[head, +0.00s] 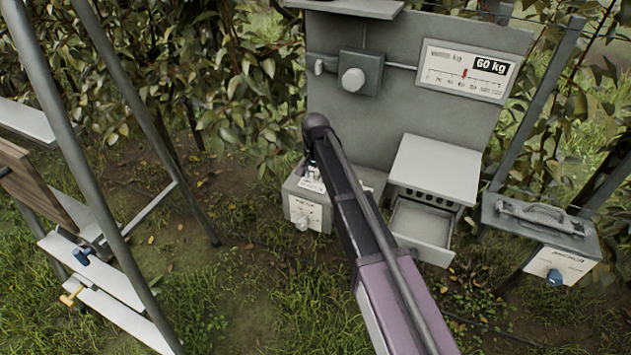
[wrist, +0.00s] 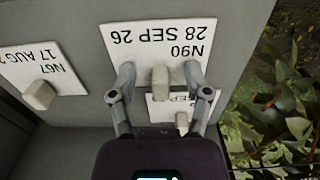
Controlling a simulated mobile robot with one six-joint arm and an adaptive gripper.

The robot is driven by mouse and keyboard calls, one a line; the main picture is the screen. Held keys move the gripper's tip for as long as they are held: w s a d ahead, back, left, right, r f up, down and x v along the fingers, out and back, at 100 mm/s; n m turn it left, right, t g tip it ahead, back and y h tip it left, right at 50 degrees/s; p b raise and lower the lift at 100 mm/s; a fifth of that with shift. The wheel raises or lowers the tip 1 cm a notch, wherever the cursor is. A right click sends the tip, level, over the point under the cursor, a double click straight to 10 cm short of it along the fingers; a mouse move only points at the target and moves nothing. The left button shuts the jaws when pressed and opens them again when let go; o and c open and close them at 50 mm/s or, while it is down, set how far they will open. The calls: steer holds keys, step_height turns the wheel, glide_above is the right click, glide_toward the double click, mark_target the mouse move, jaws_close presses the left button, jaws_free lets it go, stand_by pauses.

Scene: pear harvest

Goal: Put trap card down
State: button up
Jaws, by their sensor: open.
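A white trap card marked "N90 28 SEP 26" (wrist: 150,40) shows upside down against a grey surface in the wrist view. A pale block-shaped grip (wrist: 160,82) stands out from its lower middle. My gripper (wrist: 160,74) is open, with one finger on each side of this grip and a gap visible on both sides. A second card marked "N67 17 AUG" (wrist: 42,65) is to the left. A third card (wrist: 165,108), partly hidden, shows below the N90 card, with "SEP" readable. In the head view my arm hides most of the gripper and the cards.
A panel with a "60 kg" gauge (head: 465,72) rises behind. Metal legs (head: 60,130) stand left.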

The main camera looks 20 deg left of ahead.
mark_target(316, 175)
jaws_close()
steer(key=shift+r, duration=0.25)
stand_by(0.4)
step_height(316, 175, up, 4)
steer(key=p, duration=0.4)
steer(key=shift+f, duration=0.15)
steer(key=s+d+p, duration=0.1)
steer(key=s+d, duration=0.7)
steer(key=s, duration=0.5)
steer(key=shift+s+d+r, duration=0.25)
steer(key=shift+s+r, duration=0.05)
steer(key=shift+r, duration=0.1)
